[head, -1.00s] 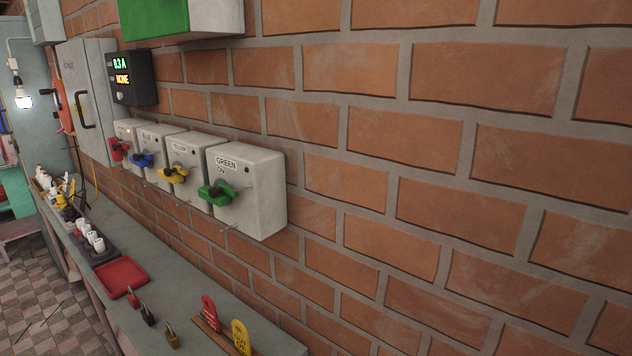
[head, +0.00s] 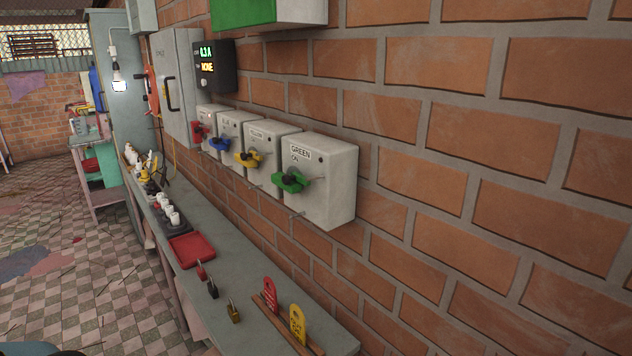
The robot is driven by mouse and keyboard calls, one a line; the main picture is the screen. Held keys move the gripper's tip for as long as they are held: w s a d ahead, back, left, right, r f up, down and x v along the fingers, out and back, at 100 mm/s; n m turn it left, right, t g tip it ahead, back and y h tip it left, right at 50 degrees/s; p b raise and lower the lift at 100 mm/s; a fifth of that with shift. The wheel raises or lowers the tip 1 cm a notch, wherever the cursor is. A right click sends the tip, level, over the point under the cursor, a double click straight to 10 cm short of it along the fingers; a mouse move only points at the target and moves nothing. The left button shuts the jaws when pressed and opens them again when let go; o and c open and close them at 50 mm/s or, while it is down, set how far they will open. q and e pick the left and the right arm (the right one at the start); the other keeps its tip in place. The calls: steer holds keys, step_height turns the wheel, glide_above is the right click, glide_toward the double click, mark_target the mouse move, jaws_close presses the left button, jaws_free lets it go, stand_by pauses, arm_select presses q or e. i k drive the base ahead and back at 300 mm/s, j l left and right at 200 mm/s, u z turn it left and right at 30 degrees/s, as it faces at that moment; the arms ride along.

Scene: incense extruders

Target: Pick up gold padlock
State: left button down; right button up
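The gold padlock (head: 233,312) stands on the narrow grey bench (head: 244,272) along the brick wall, near the bench's front edge. A black padlock (head: 212,289) and a red padlock (head: 201,271) stand in a row with it, farther back along the bench. Neither of my grippers can be made out in the head view, so nothing is seen touching the gold padlock.
A red tray (head: 191,249) lies beyond the padlocks. A wooden rack (head: 287,325) with a red tag (head: 270,294) and a yellow tag (head: 297,323) is to their right. Switch boxes (head: 321,182) jut from the wall above. The checkered floor (head: 98,290) at left looks mostly open.

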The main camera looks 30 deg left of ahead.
mark_target(233, 313)
steer(key=u, duration=1.55)
steer(key=j+z, duration=0.1)
steer(key=z, duration=1.05)
steer(key=j+z, duration=0.8)
steer(key=z, duration=0.15)
steer(key=k+j+z, duration=0.1)
steer(key=j+z, duration=0.15)
steer(key=j, duration=0.2)
steer(key=k+j+z, duration=0.1)
steer(key=j+z, duration=0.15)
steer(key=j, duration=0.2)
steer(key=k+j+z, duration=0.1)
steer(key=j, duration=0.35)
steer(key=k+j+z, duration=0.1)
steer(key=k+j, duration=0.2)
steer(key=j, duration=0.1)
